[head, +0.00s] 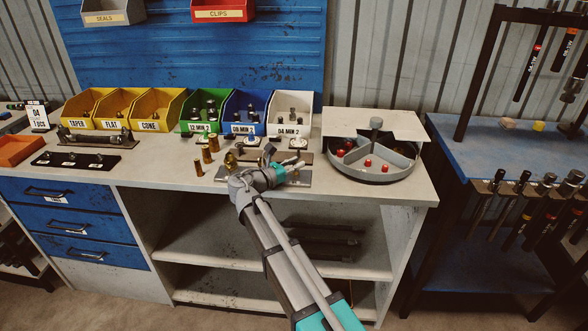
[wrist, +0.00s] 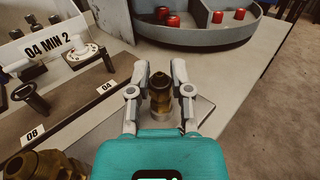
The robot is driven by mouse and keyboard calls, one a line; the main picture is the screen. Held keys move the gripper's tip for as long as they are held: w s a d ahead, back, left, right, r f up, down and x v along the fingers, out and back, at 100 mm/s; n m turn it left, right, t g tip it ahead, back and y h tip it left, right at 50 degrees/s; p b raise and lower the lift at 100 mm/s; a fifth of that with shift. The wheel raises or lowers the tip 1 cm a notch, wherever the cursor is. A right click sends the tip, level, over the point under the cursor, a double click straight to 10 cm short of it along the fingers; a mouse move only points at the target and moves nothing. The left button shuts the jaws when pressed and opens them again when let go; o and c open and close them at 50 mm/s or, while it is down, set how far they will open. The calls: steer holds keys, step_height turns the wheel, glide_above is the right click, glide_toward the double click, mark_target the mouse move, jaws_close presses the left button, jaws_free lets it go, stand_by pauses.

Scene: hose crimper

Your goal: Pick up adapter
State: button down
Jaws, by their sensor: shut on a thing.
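My gripper (wrist: 160,70) is shut on a brass adapter (wrist: 160,97), with one pale finger on each side of it. The adapter looks upright, with a dark upper end and a hex-like brass body. A light plate lies under or just behind it; I cannot tell whether they touch. In the head view my gripper (head: 290,168) is low over the front of the bench, left of the round tray, and the held adapter cannot be made out there.
A round grey tray (wrist: 205,38) with red pieces stands just beyond. A labelled rack (wrist: 75,85) and another brass fitting (wrist: 45,165) are to the left. Several brass fittings (head: 207,155) stand on the bench. Bins (head: 245,113) line the back.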

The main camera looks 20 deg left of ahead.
steer(key=shift+r, duration=0.2)
step_height(320, 180, up, 2)
steer(key=shift+p, duration=1.25)
steer(key=s+r+p, duration=1)
steer(key=s, duration=0.4)
steer(key=shift+a+r, duration=0.15)
steer(key=shift+r, duration=0.15)
steer(key=shift+r+p, duration=0.1)
steer(key=shift+p, duration=0.25)
step_height(320, 180, up, 3)
steer(key=p, duration=0.2)
steer(key=shift+p, duration=0.4)
